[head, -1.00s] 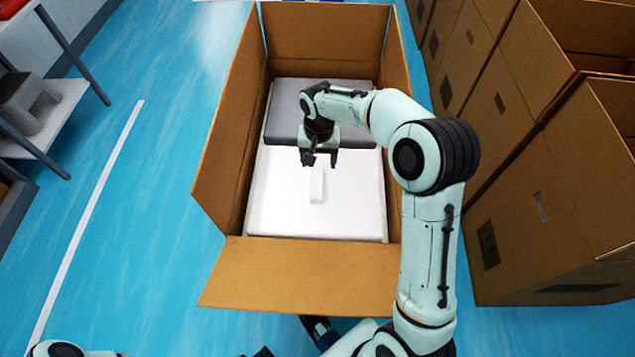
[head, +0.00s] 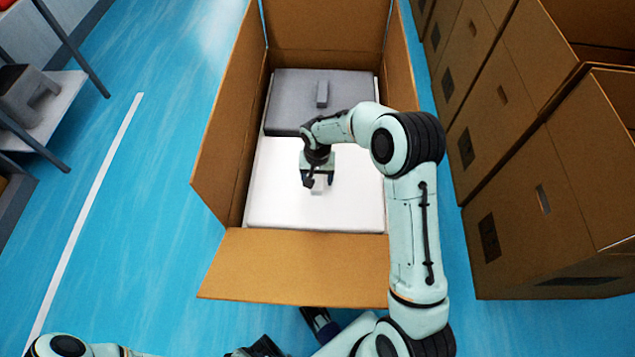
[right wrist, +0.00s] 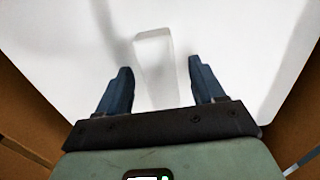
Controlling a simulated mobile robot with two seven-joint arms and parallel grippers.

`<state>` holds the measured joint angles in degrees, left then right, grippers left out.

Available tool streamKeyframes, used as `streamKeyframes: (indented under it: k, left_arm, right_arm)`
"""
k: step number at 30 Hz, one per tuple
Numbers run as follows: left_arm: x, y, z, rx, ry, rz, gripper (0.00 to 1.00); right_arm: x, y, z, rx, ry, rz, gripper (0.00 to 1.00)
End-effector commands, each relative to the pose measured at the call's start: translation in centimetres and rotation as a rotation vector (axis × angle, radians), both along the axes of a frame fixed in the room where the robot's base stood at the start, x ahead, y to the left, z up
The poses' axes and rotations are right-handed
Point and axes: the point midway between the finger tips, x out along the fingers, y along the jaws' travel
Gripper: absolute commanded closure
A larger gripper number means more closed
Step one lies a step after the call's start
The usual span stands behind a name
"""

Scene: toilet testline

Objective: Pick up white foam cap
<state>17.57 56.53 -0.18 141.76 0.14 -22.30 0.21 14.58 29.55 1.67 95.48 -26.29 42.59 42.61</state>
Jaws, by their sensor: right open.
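The white foam cap (head: 275,200) is a flat white block lying in the front part of an open cardboard box (head: 300,262). A small raised white handle stands up from its middle; in the right wrist view the handle (right wrist: 156,68) lies between and just beyond my fingers. My right gripper (head: 318,184) is open above the cap, with one finger on each side of the handle's near end. It also shows in the right wrist view (right wrist: 160,85). In the head view the gripper partly hides the handle. My left gripper cannot be made out.
A grey foam block (head: 290,105) with its own raised handle (head: 322,94) fills the back of the box. The box walls rise close around both blocks. More cardboard boxes (head: 520,215) stand at the right. A shelf (head: 50,110) is at the left, with clear blue floor between.

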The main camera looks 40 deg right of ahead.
Motion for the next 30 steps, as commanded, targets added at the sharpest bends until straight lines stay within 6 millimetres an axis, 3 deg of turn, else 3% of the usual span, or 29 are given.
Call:
streamKeyframes:
  k: [6, 12, 13, 23, 30]
  left_arm:
    - [0.0, 0.0, 0.0, 0.0, 0.0, 0.0, 0.67]
    - [0.0, 0.0, 0.0, 0.0, 0.0, 0.0, 0.67]
    - [0.0, 0.0, 0.0, 0.0, 0.0, 0.0, 0.67]
    - [0.0, 0.0, 0.0, 0.0, 0.0, 0.0, 0.67]
    - [0.0, 0.0, 0.2, -0.001, 0.002, -0.001, 0.67]
  right_arm:
    - [0.0, 0.0, -0.1, -0.001, -0.001, 0.0, 0.32]
    - [0.0, 0.0, 0.0, 0.0, 0.0, 0.0, 0.97]
    - [0.0, 0.0, 0.0, 0.0, 0.0, 0.0, 1.0]
    - [0.1, 0.0, 0.2, -0.001, -0.002, 0.0, 1.0]
    - [0.2, 0.0, 2.5, -0.002, -0.005, 0.0, 1.0]
